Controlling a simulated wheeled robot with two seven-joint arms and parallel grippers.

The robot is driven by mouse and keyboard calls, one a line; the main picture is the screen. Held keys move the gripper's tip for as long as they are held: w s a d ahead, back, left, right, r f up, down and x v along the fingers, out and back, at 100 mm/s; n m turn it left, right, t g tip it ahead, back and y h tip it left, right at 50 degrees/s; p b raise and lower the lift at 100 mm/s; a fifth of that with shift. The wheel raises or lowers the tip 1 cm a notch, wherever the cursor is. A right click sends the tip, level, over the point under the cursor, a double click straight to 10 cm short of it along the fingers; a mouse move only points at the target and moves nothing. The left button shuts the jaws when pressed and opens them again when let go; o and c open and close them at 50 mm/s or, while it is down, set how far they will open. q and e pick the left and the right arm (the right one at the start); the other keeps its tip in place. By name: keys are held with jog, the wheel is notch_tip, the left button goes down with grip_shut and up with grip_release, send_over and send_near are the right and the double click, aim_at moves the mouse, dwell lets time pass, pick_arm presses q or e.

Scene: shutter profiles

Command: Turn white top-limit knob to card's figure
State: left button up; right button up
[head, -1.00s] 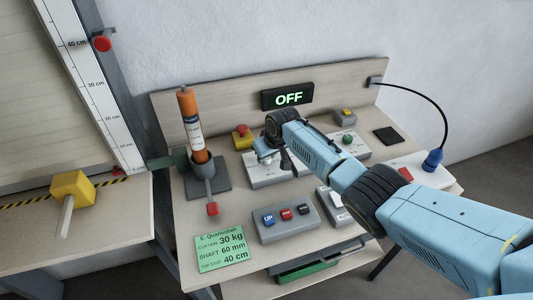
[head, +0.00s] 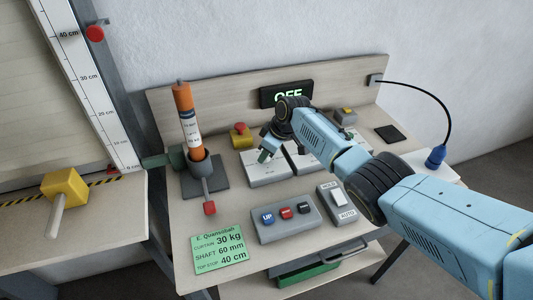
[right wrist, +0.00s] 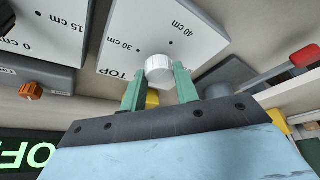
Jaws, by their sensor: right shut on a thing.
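The white top-limit knob (right wrist: 159,69) sits on a white panel (right wrist: 122,62) lettered TOP, with dots marked 30 cm and 40 cm. My right gripper (right wrist: 160,85) is shut on the knob, its green fingers at either side; in the head view it (head: 268,153) is over the left white panel (head: 268,178). I cannot make out a pointer on the knob. The green card (head: 221,250) lies at the table's front left and reads curtain 30 kg, shaft 60 mm, top stop 40 cm. My left gripper is out of view.
A display (head: 286,94) reading OFF is partly behind my right arm. An orange tube (head: 187,115) stands in a grey holder left of the panel. A button box (head: 286,217) with UP and a HOLD/AUTO switch (head: 337,202) stand in front. A red-topped yellow button box (head: 240,135) is behind.

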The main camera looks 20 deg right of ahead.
dwell(0.3)
jog(key=o, duration=1)
jog(key=shift+c, duration=0.2)
jog(key=p+v, duration=0.2)
jog(key=v, duration=1.1)
jog(key=shift+r, duration=0.2)
